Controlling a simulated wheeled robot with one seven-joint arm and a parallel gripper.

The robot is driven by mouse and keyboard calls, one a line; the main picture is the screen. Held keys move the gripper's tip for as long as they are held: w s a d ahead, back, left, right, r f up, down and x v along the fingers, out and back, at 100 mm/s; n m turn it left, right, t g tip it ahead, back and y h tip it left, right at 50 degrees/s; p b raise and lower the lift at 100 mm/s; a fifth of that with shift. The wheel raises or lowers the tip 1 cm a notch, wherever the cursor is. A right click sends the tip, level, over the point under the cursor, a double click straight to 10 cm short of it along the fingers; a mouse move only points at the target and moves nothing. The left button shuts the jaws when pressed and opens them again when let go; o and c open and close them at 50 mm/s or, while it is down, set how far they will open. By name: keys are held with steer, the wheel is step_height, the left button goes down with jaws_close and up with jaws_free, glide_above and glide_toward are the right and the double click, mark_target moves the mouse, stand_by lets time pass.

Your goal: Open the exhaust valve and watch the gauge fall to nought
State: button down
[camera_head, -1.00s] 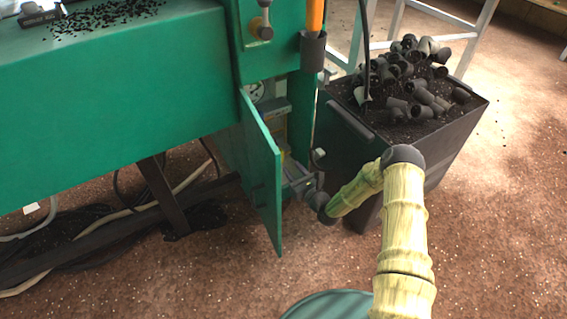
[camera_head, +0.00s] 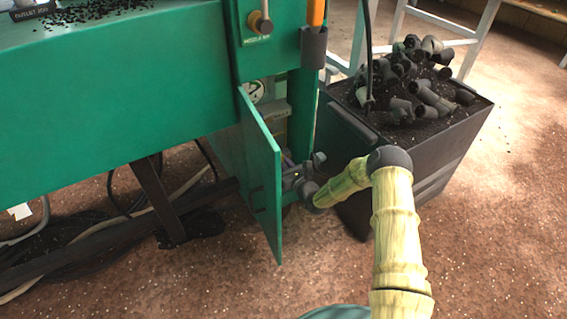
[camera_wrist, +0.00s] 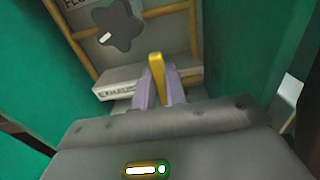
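In the wrist view a yellow lever (camera_wrist: 156,70) stands up between the two pale purple fingers of my gripper (camera_wrist: 159,88). The fingers lie against both sides of it with no gap that I can see. A pale block with a partly covered label (camera_wrist: 117,90), seemingly "EXHAUST", lies just behind to the left. My gripper's fingertips are hidden there behind the door.
The green door (camera_head: 262,175) stands open just left of my wrist. A dark bin (camera_head: 446,148) heaped with pipe elbows stands to the right. In the wrist view a dark star-shaped knob (camera_wrist: 122,28) is above the lever. Cables and hoses (camera_head: 85,237) lie on the floor at left.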

steer(key=shift+w, duration=0.1)
steer(key=shift+r, duration=0.1)
steer(key=shift+p, duration=0.5)
steer(key=shift+d+m+p, duration=0.15)
steer(key=shift+m+p, duration=0.55)
steer(key=shift+p, duration=0.05)
steer(key=m+p, duration=0.1)
steer(key=d+m+p, duration=0.1)
steer(key=m+p, duration=0.3)
steer(key=shift+w+d+f, duration=0.15)
steer(key=shift+w+f, duration=0.15)
steer(key=shift+f, duration=0.05)
steer(key=shift+f+m+p, duration=0.15)
steer(key=shift+m+p, duration=0.25)
steer(key=shift+m, duration=0.1)
steer(key=c, duration=1.4)
jaws_free()
steer(key=shift+c, duration=0.2)
